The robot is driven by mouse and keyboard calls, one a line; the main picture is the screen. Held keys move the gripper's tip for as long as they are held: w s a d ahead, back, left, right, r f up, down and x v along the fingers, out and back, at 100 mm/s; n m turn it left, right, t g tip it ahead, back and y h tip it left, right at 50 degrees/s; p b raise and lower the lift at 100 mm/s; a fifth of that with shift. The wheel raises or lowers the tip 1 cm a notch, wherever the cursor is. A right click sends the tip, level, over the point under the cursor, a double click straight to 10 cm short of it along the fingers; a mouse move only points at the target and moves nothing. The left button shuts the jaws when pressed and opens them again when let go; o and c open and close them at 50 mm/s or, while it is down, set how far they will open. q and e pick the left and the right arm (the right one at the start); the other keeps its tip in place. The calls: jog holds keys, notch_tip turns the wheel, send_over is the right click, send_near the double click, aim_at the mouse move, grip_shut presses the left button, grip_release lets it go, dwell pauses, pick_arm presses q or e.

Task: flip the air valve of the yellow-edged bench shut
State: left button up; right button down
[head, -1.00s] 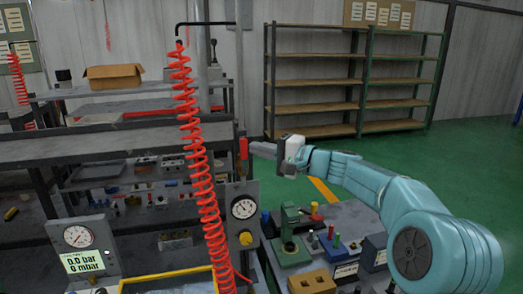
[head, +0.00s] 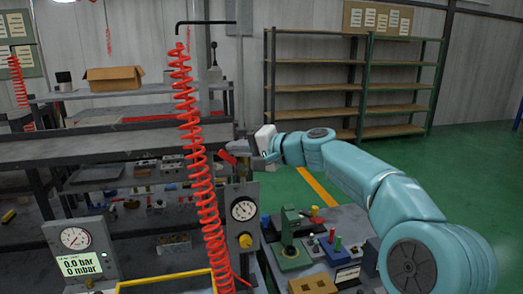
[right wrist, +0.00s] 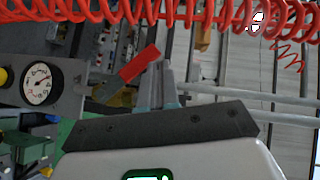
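The air valve's red lever (head: 227,157) is just behind the red coiled hose, above the gauge panel, and leans to the left. In the right wrist view the lever (right wrist: 140,65) is slanted, close to my fingertips. My right gripper (head: 242,157) is at the lever's right side; its fingers (right wrist: 163,80) look closed together with nothing between them. I cannot tell whether they touch the lever. My left gripper is not in view.
The red coiled hose (head: 196,150) hangs just left of the lever. A round gauge (head: 243,209) with a yellow knob (head: 245,241) is on the panel below. A pressure display (head: 80,250) reads 0.0 bar. A green press (head: 291,235) stands to the right.

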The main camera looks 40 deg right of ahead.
aim_at(220, 156)
jog(key=shift+w+a+f+n+g, duration=0.2)
jog(key=shift+w+a+n, duration=0.05)
jog(key=shift+a, duration=0.15)
jog(key=shift+w+a+f+n+g, duration=0.15)
jog(key=shift+w+a+n+g, duration=0.1)
jog(key=shift+a, duration=0.1)
jog(key=shift+w+a+f+b, duration=0.15)
jog(key=shift+a+f+b, duration=0.2)
jog(key=shift+a+f, duration=0.1)
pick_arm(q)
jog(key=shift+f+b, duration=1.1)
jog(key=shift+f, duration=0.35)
pick_arm(e)
jog(key=shift+w+a+f, duration=0.4)
jog(key=shift+a+f, duration=0.2)
jog(key=shift+f, duration=0.25)
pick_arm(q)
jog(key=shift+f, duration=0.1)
pick_arm(e)
jog(key=shift+a, duration=0.1)
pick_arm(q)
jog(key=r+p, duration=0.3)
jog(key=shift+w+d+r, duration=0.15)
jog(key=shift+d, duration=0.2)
pick_arm(e)
jog(key=s+a+r, duration=0.2)
jog(key=s+r, duration=0.4)
jog(key=r, duration=0.5)
jog(key=shift+s+a, duration=0.3)
jog(key=shift+a, duration=0.05)
